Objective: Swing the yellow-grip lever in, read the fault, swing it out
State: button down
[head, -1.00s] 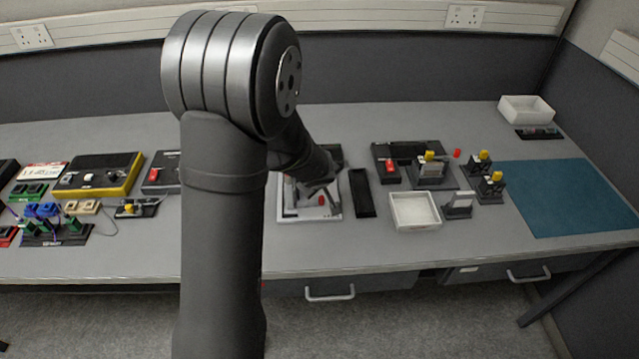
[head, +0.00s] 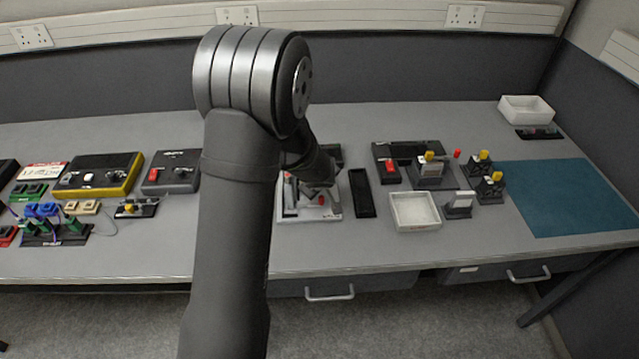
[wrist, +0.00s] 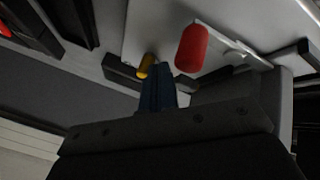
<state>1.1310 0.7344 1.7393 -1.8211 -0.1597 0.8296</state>
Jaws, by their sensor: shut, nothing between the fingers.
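My gripper (wrist: 158,90) is shut and empty in the wrist view, its dark fingers pressed together. A small yellow grip (wrist: 146,66) shows just past the fingertips, partly hidden by them. I cannot tell whether they touch. A larger red grip (wrist: 191,48) stands to the right of the fingers, closer to the camera. Both are at a white plate (wrist: 150,22). In the head view my gripper is low over the white-based unit (head: 300,214), largely hidden by my arm. The yellow grip cannot be made out there, and no fault reading is legible.
A black strip (head: 362,194) lies right of the unit, then a white tray (head: 415,211) and yellow-topped blocks (head: 491,184). A dark grey box (head: 171,172) stands to the left. The teal mat (head: 570,197) at the right is clear.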

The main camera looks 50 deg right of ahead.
jog(key=shift+s+d+n+t, duration=0.2)
jog(key=shift+d+n+t, duration=0.1)
jog(key=shift+n, duration=0.3)
jog(key=shift+s+d+n+t+y, duration=0.15)
jog(key=shift+d+n+t+y, duration=0.15)
jog(key=shift+n+y, duration=0.35)
jog(key=n+y, duration=0.1)
jog(key=d+n+t, duration=0.1)
jog(key=n, duration=0.1)
jog(key=shift+s+d+n+y, duration=0.15)
jog(key=shift+d+n+y, duration=0.1)
jog(key=shift+d+y, duration=0.1)
jog(key=d+n+y, duration=0.1)
jog(key=n, duration=0.1)
jog(key=d+n+y, duration=0.1)
jog(key=n, duration=0.1)
jog(key=shift+y, duration=0.4)
jog(key=shift+w+d, duration=0.4)
jog(key=shift+a, duration=0.1)
jog(key=shift+w+a, duration=0.45)
jog(key=shift+a, duration=0.1)
jog(key=shift+r, duration=0.1)
